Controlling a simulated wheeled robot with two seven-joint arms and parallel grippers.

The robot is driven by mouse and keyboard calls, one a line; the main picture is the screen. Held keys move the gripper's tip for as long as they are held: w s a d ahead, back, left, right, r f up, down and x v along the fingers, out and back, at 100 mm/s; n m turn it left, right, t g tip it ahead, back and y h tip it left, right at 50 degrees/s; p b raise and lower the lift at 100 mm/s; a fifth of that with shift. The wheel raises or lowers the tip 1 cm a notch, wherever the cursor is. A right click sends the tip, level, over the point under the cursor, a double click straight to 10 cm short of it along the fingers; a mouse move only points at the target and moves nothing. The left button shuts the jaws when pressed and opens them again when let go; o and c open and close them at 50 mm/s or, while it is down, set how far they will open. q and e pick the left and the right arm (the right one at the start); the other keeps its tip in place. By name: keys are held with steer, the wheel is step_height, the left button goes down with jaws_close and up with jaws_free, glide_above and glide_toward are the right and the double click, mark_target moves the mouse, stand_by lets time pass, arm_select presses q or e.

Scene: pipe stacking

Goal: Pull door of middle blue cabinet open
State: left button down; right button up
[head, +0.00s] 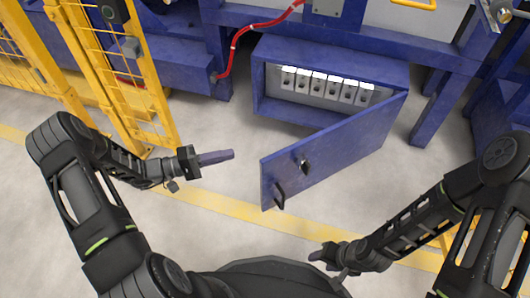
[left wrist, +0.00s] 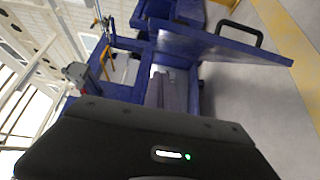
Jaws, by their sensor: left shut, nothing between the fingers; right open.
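The blue cabinet (head: 330,58) stands at the upper middle of the head view. Its blue door (head: 335,150) is swung well open toward me, hinged at the right. My right gripper (head: 314,256) is low in the picture, below the door, open and empty.
Several grey-white switch units (head: 318,84) stand in a row inside the cabinet. A yellow fence (head: 115,70) is at the left. A red cable (head: 240,35) hangs left of the cabinet. Grey floor with a yellow stripe (head: 225,206) is clear between me and the door.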

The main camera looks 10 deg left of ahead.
arm_select(q)
steer(key=shift+d, duration=0.1)
steer(key=w+d+b, duration=0.2)
steer(key=d+b, duration=0.1)
steer(key=d, duration=0.8)
steer(key=shift+d, duration=0.15)
arm_select(e)
steer(key=f, duration=0.3)
steer(key=shift+w+f, duration=0.15)
steer(key=shift+w, duration=0.15)
